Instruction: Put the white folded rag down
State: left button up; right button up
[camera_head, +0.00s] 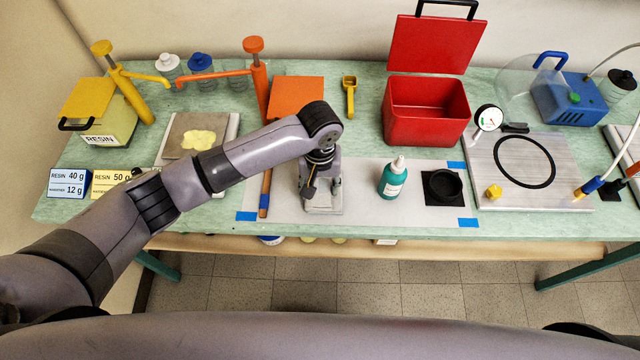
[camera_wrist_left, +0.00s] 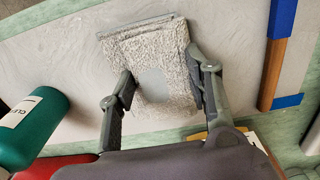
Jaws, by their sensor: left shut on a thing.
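The white folded rag (camera_wrist_left: 178,45) shows between my left gripper's fingers in the left wrist view. It is light, fuzzy and folded into a flat rectangle. My left gripper (camera_wrist_left: 160,92) is shut on it, with a finger against each side. In the head view my left gripper (camera_head: 322,187) points down over the pale sheet (camera_head: 366,176), and part of the rag (camera_head: 323,208) shows under it. I cannot tell whether the rag touches the sheet. My right gripper is not in view.
A teal bottle (camera_head: 392,178) and a black dish (camera_head: 443,186) stand to the right on the sheet. A wooden stick (camera_head: 265,190) lies close on the left. A red open box (camera_head: 426,112) stands behind. The table's front edge is close to the rag.

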aim_at(320, 190)
pick_arm(q)
jog(key=o, duration=1.3)
jog(key=shift+f, duration=0.1)
notch_tip(320, 190, up, 12)
jog(key=b, duration=0.1)
jog(key=shift+r, duration=0.2)
jog(key=shift+f, duration=0.1)
